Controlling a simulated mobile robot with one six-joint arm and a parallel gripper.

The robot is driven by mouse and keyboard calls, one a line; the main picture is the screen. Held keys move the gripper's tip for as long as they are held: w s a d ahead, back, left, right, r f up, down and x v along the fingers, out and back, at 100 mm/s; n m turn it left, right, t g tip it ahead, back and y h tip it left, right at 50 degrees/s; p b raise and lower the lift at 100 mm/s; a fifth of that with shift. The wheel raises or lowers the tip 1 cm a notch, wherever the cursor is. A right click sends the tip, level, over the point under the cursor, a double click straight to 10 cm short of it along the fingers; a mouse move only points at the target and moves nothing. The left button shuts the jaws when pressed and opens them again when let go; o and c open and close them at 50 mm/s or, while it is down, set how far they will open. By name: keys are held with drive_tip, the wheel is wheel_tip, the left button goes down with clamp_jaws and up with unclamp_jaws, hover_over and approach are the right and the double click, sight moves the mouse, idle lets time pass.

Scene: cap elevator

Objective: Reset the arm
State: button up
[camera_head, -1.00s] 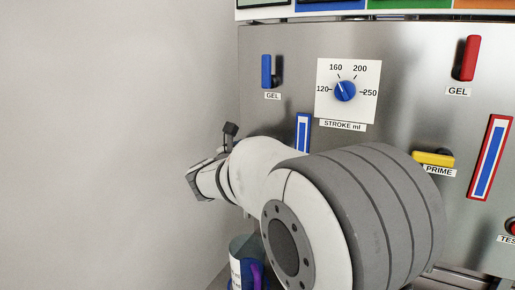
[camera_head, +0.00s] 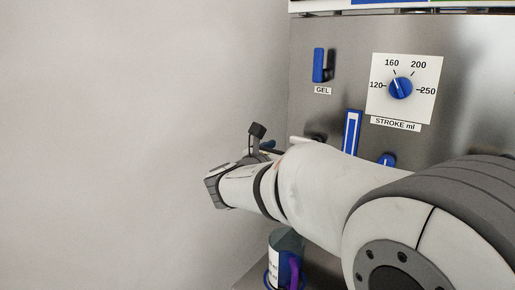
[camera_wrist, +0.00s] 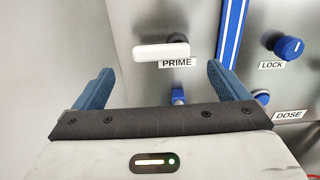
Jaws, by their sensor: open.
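My gripper (camera_wrist: 160,69) is open and empty in the wrist view, with its two blue fingers apart and pointing at the metal panel. A white PRIME handle (camera_wrist: 162,50) shows beyond and between the fingers, with a small blue part (camera_wrist: 178,96) below it. I see no contact between the fingers and the panel parts. In the head view, my arm (camera_head: 320,190) reaches from the lower right to the left, close to the panel's left part. The gripper itself is mostly hidden there behind the wrist.
The metal panel (camera_head: 305,110) carries a blue GEL handle (camera_head: 319,66) and a blue stroke dial (camera_head: 401,87). A blue LOCK knob (camera_wrist: 289,48) is at right in the wrist view. A labelled container (camera_head: 286,245) stands below my arm. The left side is bare wall.

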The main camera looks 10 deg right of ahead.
drive_tip(key=s+d+f+m+g+y+p, duration=0.1)
drive_tip(key=s+f+m+g+y+p, duration=0.25)
drive_tip(key=s+m, duration=0.35)
drive_tip(key=s+d+f+m+g+y+p, duration=0.1)
drive_tip(key=s+f+m+g+y+p, duration=0.25)
drive_tip(key=s+f+m, duration=0.35)
drive_tip(key=s+a+m+g+y+p, duration=0.1)
drive_tip(key=s+a+m+y+p, duration=0.3)
drive_tip(key=s+a+m, duration=0.5)
drive_tip(key=m+y, duration=0.2)
drive_tip(key=shift+s+a+y+p, duration=0.2)
drive_tip(key=shift+s+y+p, duration=0.05)
drive_tip(key=shift+y+p, duration=0.15)
drive_tip(key=shift+s+a+m, duration=0.1)
drive_tip(key=shift+a+m, duration=0.25)
drive_tip(key=shift+m, duration=0.05)
drive_tip(key=shift+c, duration=0.2)
